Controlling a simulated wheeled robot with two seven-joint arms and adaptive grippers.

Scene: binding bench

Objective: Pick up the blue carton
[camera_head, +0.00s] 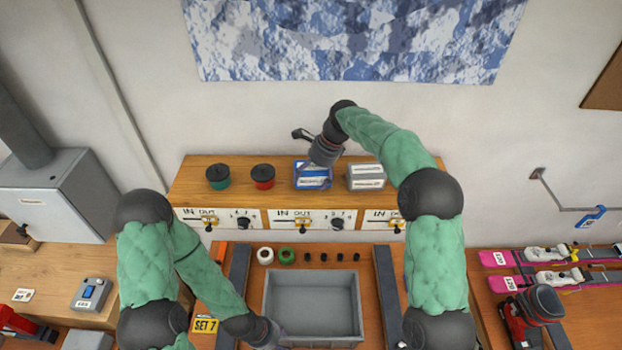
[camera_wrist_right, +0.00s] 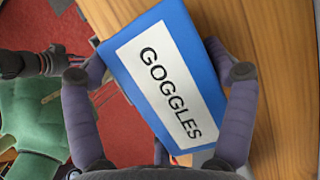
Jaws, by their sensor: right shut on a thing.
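The blue carton (camera_head: 312,182) stands on the raised wooden shelf, between the red pot and the grey carton. In the right wrist view the blue carton (camera_wrist_right: 188,58) fills the middle, with a white label reading GOGGLES. My right gripper (camera_head: 318,170) reaches down over it from above. In the right wrist view its fingers (camera_wrist_right: 160,75) press on both sides of the carton. My left gripper (camera_head: 268,335) is low by the grey bin's front left corner, and its fingers are too unclear to judge.
On the shelf (camera_head: 200,200) stand a green pot (camera_head: 218,177), a red pot (camera_head: 263,176) and a grey carton (camera_head: 367,177) close on the right. An empty grey bin (camera_head: 313,338) sits on the bench. Pink skis (camera_head: 550,256) lie at right.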

